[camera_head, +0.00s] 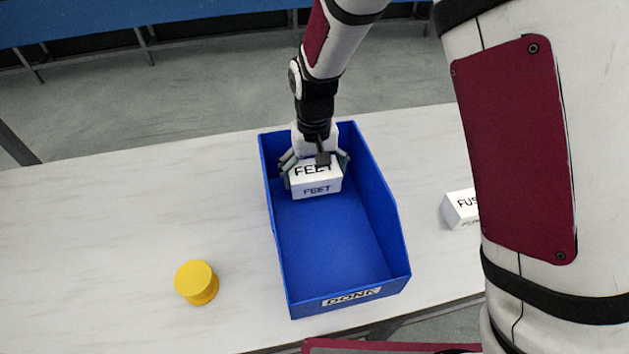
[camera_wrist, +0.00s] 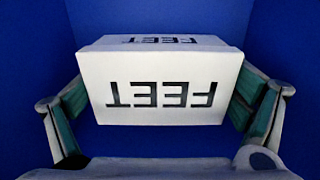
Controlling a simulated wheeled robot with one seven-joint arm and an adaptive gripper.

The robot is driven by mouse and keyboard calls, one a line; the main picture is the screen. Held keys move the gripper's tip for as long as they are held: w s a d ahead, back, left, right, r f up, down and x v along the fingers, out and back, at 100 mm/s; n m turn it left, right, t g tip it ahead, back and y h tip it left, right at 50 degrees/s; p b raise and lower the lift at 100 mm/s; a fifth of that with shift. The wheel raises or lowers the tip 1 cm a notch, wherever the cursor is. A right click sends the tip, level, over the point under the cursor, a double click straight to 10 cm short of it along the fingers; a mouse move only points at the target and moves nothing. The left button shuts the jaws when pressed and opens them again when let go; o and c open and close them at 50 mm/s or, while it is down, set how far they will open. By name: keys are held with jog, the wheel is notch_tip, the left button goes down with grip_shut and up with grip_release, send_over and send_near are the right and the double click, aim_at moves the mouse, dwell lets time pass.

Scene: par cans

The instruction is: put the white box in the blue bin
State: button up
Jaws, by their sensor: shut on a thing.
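The white box (camera_head: 317,182), marked FEET, is inside the walls of the blue bin (camera_head: 335,245), toward its far end. My gripper (camera_head: 316,168) is shut on the white box, with one finger on each side of it. In the wrist view the white box (camera_wrist: 160,86) fills the middle, its lettering upside down, with blue bin surfaces (camera_wrist: 45,45) around it. The fingers (camera_wrist: 160,110) press on its left and right sides. I cannot tell whether the box touches the bin floor.
A yellow round can (camera_head: 197,282) stands on the white table (camera_head: 130,230) left of the bin. Another white box (camera_head: 460,208), marked FUS and partly hidden by my arm, lies right of the bin. The near part of the bin is empty.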

aim_at(315, 170)
jog(key=shift+f, duration=1.15)
jog(key=shift+f, duration=0.15)
jog(key=o, duration=0.9)
jog(key=shift+o, duration=0.2)
notch_tip(315, 170, up, 12)
jog(key=shift+r+p, duration=0.15)
jog(key=shift+p, duration=0.75)
jog(key=shift+r, duration=0.1)
